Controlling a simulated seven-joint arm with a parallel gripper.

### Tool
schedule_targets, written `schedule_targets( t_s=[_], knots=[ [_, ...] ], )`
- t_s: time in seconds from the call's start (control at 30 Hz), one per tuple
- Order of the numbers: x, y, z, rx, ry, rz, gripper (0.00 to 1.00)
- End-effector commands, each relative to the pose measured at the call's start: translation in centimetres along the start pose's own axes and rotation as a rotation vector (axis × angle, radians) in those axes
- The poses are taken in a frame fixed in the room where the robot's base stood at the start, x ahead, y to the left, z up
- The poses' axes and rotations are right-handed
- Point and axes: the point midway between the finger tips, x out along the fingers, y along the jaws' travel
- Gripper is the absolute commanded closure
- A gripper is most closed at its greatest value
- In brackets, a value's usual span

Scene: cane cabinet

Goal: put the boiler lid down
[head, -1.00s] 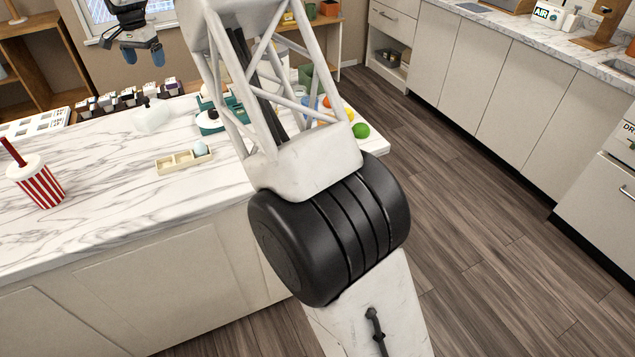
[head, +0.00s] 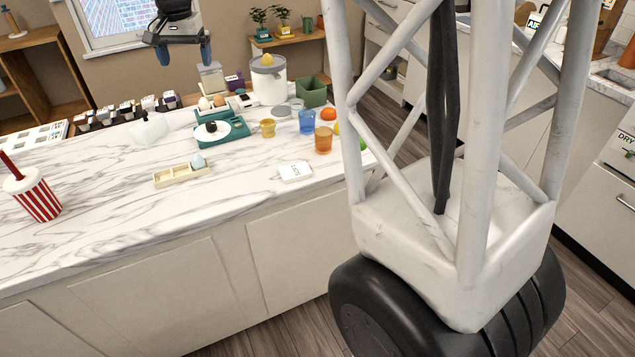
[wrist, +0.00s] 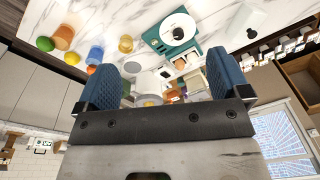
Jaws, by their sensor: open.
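A white round lid with a black knob (head: 211,127) sits on a teal base (head: 235,136) on the marble counter. It also shows in the wrist view (wrist: 178,33), at the top middle. A white holder with brown and pale eggs (head: 219,101) stands just behind it. I cannot tell exactly how the lid touches the base. My gripper (head: 184,52) is open and empty, high above the back of the counter. Its two blue fingers (wrist: 175,80) stand wide apart in the wrist view.
An egg tray (head: 181,176), a white card (head: 295,171), a striped cup (head: 38,197), a blue cup (head: 306,122), an orange cup (head: 323,140) and a green bin (head: 312,92) stand on the counter. A white container (head: 268,80) stands behind. The counter's middle front is clear.

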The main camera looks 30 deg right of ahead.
Motion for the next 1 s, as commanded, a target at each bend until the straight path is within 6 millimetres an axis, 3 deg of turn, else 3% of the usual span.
schedule_targets(
  t_s=[0.1,0.37,1.0],
  knots=[
    [-1.4,2.5,2.4,-0.028,0.014,-0.008,0.06],
    [-2.5,7.5,7.5,-0.091,0.033,-0.014,0.06],
    [-1.8,18.9,20.9,-0.246,0.079,-0.020,0.06]
  ],
)
